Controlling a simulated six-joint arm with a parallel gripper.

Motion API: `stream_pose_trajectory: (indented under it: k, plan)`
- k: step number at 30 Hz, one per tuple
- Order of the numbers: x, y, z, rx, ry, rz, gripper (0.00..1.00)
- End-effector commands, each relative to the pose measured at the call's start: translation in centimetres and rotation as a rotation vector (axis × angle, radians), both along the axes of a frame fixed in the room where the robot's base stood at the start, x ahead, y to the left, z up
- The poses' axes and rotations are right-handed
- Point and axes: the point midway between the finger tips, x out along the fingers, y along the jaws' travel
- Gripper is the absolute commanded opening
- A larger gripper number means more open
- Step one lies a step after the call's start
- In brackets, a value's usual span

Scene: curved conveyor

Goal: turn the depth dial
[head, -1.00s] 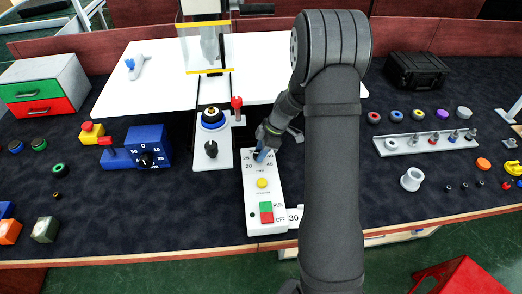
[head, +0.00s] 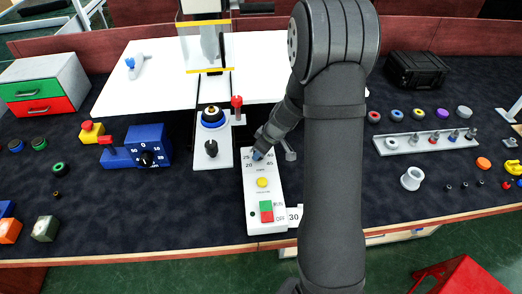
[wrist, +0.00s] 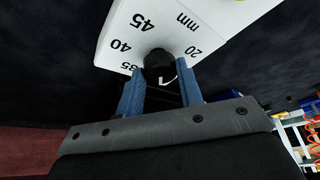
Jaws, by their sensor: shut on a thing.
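The depth dial (wrist: 158,62) is a black knob with a white pointer mark. It sits on a white control panel (wrist: 195,20) printed with 20, 35, 40, 45 and "mm". My gripper (wrist: 161,85) has its two blue fingers on either side of the knob and is shut on it. In the head view my gripper (head: 258,154) is at the top end of the white panel (head: 256,205) and covers the dial. The panel also carries a yellow button (head: 263,183) and a green and red RUN/OFF switch (head: 266,211). A card reading 30 (head: 294,216) lies beside it.
A blue box with a black dial (head: 147,158) stands to the left. A black knob (head: 211,148) and a red-topped lever (head: 237,107) stand just left of my gripper. A grey rail with several small parts (head: 430,143) lies to the right.

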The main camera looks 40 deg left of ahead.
Motion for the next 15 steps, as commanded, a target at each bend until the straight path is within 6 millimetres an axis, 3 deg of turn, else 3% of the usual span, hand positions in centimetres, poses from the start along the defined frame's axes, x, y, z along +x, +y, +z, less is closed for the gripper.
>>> stream_pose_trajectory:
  k: [15]
  plan:
    - [-0.14, 0.02, 0.03, 0.0, 0.0, -0.183, 0.11]
